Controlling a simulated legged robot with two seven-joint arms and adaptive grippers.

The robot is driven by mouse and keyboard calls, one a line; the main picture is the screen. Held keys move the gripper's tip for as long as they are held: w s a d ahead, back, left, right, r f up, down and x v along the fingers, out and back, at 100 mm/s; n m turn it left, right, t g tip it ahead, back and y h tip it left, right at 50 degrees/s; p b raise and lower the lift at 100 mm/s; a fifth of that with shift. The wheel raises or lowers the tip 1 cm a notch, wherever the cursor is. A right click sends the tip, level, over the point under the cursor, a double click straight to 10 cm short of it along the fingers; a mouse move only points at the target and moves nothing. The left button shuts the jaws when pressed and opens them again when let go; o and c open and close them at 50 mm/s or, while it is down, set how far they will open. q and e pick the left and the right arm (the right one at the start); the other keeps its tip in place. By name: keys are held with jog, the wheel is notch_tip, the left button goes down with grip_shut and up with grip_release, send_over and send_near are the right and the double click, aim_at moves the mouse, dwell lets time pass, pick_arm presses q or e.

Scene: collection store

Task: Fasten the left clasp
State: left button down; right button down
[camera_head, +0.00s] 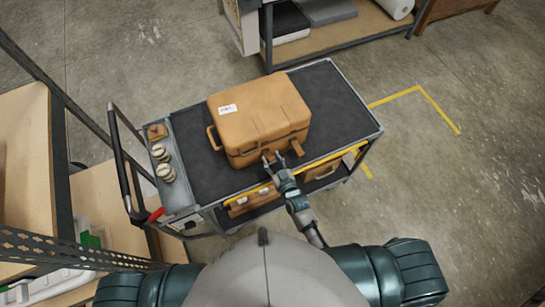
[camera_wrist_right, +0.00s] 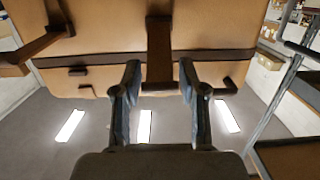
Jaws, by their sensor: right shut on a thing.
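A tan case (camera_head: 260,110) with a white label lies on the dark top of a cart (camera_head: 345,100). A loop handle (camera_head: 213,138) is on its left side. My right gripper (camera_head: 272,158) is at the front face. Another brown piece (camera_head: 297,148) juts out at the front right. Small dark catches show on both sides in the wrist view (camera_wrist_right: 78,72). My left gripper is out of view.
Two round jars (camera_head: 165,172) and a small tan object (camera_head: 157,132) sit at the cart's left end, by its push handle (camera_head: 120,160). More cases (camera_head: 320,170) lie on the lower shelf. Shelving stands left and behind. The cart top right of the case is clear.

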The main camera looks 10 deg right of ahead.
jog(key=shift+w+g, duration=0.1)
jog(key=shift+g, duration=0.5)
jog(key=c, duration=0.9)
grip_release()
jog(key=shift+w, duration=0.1)
jog(key=v, duration=1.2)
jog(key=shift+f, duration=0.1)
jog(key=shift+a, duration=0.1)
